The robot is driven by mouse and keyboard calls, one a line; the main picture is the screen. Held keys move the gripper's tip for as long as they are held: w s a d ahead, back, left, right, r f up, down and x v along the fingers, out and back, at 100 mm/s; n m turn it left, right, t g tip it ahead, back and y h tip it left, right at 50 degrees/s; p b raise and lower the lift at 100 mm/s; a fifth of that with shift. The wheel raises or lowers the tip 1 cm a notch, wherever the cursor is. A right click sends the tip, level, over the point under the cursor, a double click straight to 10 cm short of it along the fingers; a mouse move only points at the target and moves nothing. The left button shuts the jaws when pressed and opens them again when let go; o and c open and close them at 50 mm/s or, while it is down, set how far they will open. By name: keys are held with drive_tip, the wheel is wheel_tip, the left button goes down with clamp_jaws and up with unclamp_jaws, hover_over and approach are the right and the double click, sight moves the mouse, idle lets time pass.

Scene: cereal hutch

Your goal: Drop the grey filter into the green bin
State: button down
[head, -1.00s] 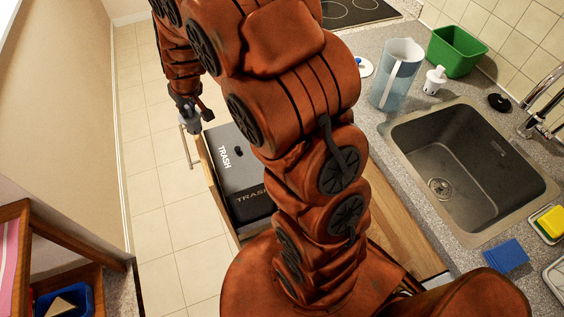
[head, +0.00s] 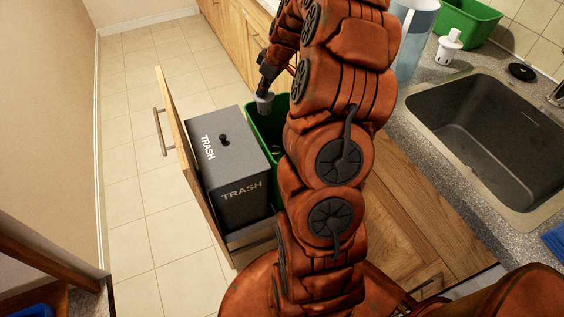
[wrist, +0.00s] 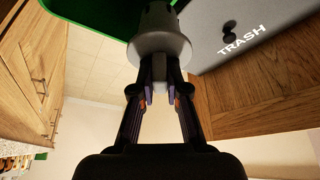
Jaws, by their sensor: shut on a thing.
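My gripper (head: 265,87) is shut on the grey filter (head: 264,103), a small light grey piece with a wider rounded end. In the head view they appear over the far part of the green bin (head: 256,127); the exact height is hard to judge. In the wrist view the fingers (wrist: 158,78) pinch the filter's stem, and its wide end (wrist: 158,45) overlaps the edge of the green bin (wrist: 95,14). My arm hides much of the bin in the head view.
A dark grey lidded TRASH bin (head: 240,165) stands left of the green bin in the pulled-out drawer with a wooden front (head: 178,135). The counter holds a pitcher (head: 416,40), a white filter (head: 449,48), a green tub (head: 470,18) and a sink (head: 490,115).

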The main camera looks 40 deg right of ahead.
drive_tip(key=s+d+f+b, duration=0.1)
drive_tip(key=s+d+f, duration=0.1)
drive_tip(key=f, duration=0.3)
drive_tip(key=s+d+f+b, duration=0.1)
drive_tip(key=s+d+f, duration=0.1)
drive_tip(key=d+f, duration=0.3)
drive_tip(key=shift+s+f, duration=0.2)
drive_tip(key=shift+s, duration=0.05)
drive_tip(key=c, duration=1.1)
unclamp_jaws()
drive_tip(key=shift+r, duration=0.1)
wheel_tip(320, 180, up, 10)
idle(0.4)
